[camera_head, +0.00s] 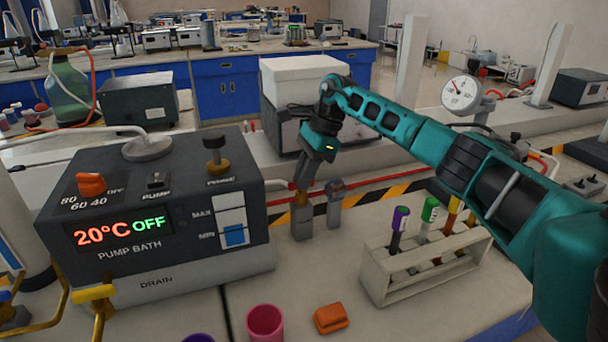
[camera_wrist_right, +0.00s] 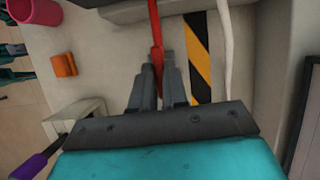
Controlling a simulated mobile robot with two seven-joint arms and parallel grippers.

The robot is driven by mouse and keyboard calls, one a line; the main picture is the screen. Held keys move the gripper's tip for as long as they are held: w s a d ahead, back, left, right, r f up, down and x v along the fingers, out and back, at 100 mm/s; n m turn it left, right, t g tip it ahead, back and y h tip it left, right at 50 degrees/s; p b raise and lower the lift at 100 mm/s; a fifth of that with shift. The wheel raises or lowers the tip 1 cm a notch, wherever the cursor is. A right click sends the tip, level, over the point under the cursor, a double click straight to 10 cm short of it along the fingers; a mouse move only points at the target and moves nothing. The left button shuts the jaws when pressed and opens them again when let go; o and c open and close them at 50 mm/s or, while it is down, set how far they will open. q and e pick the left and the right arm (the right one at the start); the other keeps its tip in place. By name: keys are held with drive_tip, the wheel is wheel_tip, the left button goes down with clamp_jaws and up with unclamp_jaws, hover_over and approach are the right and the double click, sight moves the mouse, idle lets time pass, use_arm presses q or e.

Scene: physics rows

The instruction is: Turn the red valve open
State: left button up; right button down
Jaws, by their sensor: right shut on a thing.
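My right gripper (camera_head: 302,190) reaches down from the right arm onto a small grey valve body (camera_head: 302,222) behind the bench's front area. In the right wrist view its two grey fingers (camera_wrist_right: 160,78) are shut around a narrow red part (camera_wrist_right: 157,58), which I take to be the red valve's handle. The fingers hide most of it, so its turn angle cannot be told. A second grey valve body (camera_head: 334,212) with a dark top stands just right of the gripper. My left gripper is not in view.
The pump bath (camera_head: 150,215) reads 20°C OFF at left, with a yellow drain tap (camera_head: 94,293). A tube rack (camera_head: 425,285) stands right. A pink cup (camera_head: 265,322) and orange block (camera_head: 330,318) are in front. A striped strip (camera_head: 385,194) lies behind.

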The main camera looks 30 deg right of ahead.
drive_tip(key=shift+r, duration=0.1)
drive_tip(key=c, duration=1.1)
unclamp_jaws()
drive_tip(key=shift+c, duration=0.2)
drive_tip(key=v, duration=1.2)
drive_tip(key=shift+d+r, duration=0.15)
drive_tip(key=shift+r, duration=0.2)
